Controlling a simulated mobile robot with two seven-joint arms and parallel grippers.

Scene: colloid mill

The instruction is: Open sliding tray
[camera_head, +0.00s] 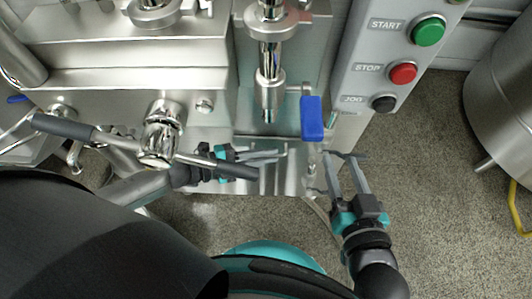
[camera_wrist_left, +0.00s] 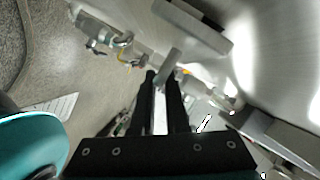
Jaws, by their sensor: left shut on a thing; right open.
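The sliding tray appears to be the shiny metal plate (camera_head: 283,181) low at the front of the machine in the head view; its outline is partly hidden by a dark handle bar and my left gripper. My left gripper (camera_head: 281,153) reaches in from the left at the tray's upper part. In the left wrist view, its two dark fingers (camera_wrist_left: 163,77) close around a narrow grey metal bar (camera_wrist_left: 170,66), which seems to be part of the tray. My right gripper (camera_head: 346,156) is open and empty, to the right of the tray and apart from it.
A blue lever (camera_head: 311,118) hangs just above and between the grippers. A control panel with a green button (camera_head: 428,31) stands upper right. Speckled floor (camera_head: 440,170) is clear at right.

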